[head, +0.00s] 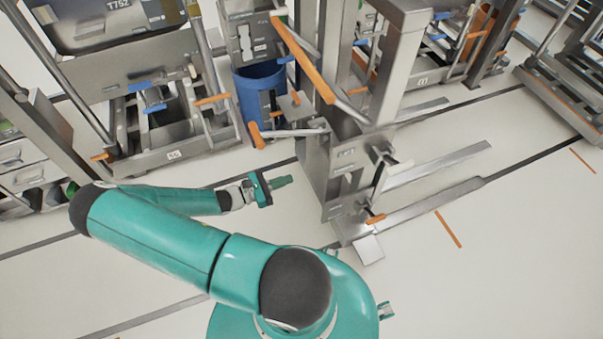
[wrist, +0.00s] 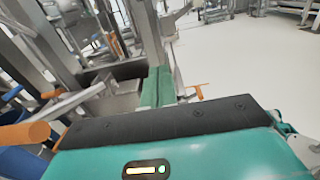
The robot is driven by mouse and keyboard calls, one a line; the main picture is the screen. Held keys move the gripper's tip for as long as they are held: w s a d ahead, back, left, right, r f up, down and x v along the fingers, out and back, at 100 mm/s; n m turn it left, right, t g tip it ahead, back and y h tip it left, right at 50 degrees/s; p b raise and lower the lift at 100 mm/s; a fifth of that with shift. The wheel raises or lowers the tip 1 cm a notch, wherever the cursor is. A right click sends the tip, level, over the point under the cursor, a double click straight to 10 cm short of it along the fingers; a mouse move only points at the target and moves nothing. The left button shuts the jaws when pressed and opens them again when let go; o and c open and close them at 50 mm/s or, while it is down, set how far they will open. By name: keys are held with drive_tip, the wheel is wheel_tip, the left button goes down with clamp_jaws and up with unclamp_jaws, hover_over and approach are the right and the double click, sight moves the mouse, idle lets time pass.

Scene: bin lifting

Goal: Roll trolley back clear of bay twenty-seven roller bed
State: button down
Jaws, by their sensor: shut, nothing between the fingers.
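The grey metal trolley (head: 345,165) stands right of centre in the head view, with an upright mast (head: 402,60) and low legs reaching right along the floor. Orange grips (head: 305,62) are on its handlebar, and an orange grip also shows at the left of the wrist view (wrist: 25,133). My gripper (head: 284,181) is left of the trolley's base, below the grips and apart from them. Its green fingers (wrist: 157,88) are together and empty. No bay number twenty-seven is readable, so I cannot tell which roller bed is that one.
A blue bin (head: 260,95) stands behind the handlebar. A metal bay frame (head: 170,140) with a dark grey bin (head: 115,22) stands at the left, beside a drawer unit (head: 25,160). More frames stand at the back right.

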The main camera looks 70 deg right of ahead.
sight(330, 165)
drive_tip(key=x, duration=1.3)
